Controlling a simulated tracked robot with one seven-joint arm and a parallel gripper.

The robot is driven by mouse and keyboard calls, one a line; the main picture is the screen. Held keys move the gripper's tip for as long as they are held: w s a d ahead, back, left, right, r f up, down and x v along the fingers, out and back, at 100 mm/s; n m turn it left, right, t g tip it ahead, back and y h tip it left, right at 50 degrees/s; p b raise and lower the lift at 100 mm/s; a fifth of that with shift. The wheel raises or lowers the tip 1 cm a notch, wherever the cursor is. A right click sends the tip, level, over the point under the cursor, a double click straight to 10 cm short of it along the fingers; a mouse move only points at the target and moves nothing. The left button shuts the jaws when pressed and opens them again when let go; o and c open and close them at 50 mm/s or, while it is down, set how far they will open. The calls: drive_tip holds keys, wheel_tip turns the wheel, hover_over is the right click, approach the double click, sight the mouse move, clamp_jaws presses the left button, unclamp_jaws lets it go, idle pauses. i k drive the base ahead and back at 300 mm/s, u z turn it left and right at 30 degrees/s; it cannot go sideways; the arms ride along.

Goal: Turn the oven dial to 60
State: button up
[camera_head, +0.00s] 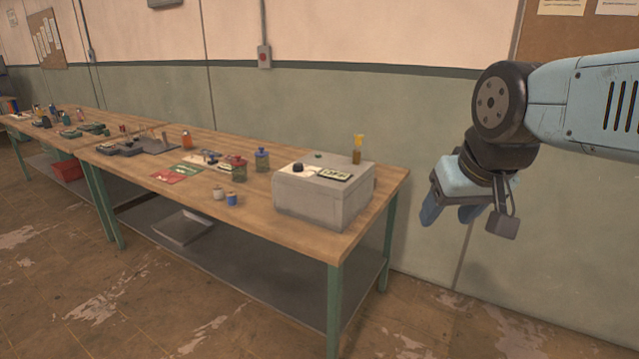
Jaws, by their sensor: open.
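A grey box-shaped oven (318,207) stands on the right end of the wooden workbench. A small black dial (298,167) sits on its sloped top, beside a small display panel (334,173). The dial's setting and the display's reading are too small to read. My gripper (452,213) hangs at the right, in the air beyond the bench's right end and apart from the oven. Its blue fingers point downward and are open, with nothing seen between them.
The workbench (240,215) carries jars, spools, red and green cards and tools left of the oven. An amber bottle with a yellow top (357,148) stands at the oven's back. A tray (182,228) lies on the lower shelf. The floor in front is clear.

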sight(298, 166)
drive_tip(key=z, duration=0.15)
drive_tip(key=k, duration=0.35)
drive_tip(key=u, duration=0.65)
drive_tip(key=i, duration=1.6)
drive_tip(key=z, duration=0.55)
